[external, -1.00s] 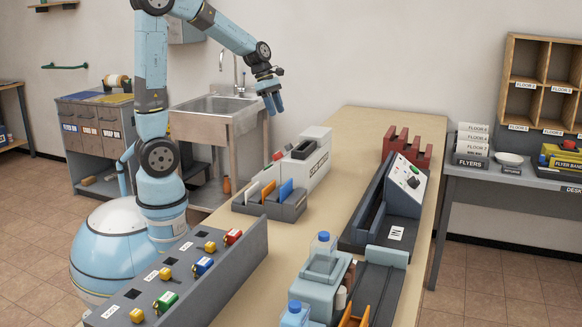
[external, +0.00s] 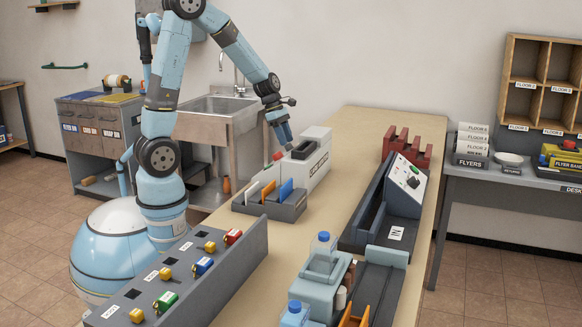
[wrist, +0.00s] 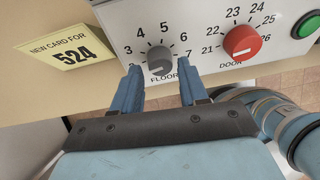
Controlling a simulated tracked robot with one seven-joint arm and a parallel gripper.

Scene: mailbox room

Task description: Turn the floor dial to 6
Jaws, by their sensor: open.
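The floor dial (wrist: 160,58) is a grey knob on a pale panel in the wrist view, with numbers around it and a partly hidden FLOOR label below. The 6 is at its upper right. A pale mark shows near the knob's lower edge, but I cannot tell surely which number it indicates. My gripper (wrist: 161,68) is open, its blue fingers on the left and right of the knob in this view. I cannot tell whether they touch it. In the external view my gripper (external: 284,141) points down by the white box (external: 316,165); the dial cannot be made out there.
The red door dial (wrist: 242,43) and a green button (wrist: 308,23) are right of the floor dial. A grey holder with coloured cards (external: 276,207) stands in front of the white box. The bench surface (external: 350,140) behind is clear.

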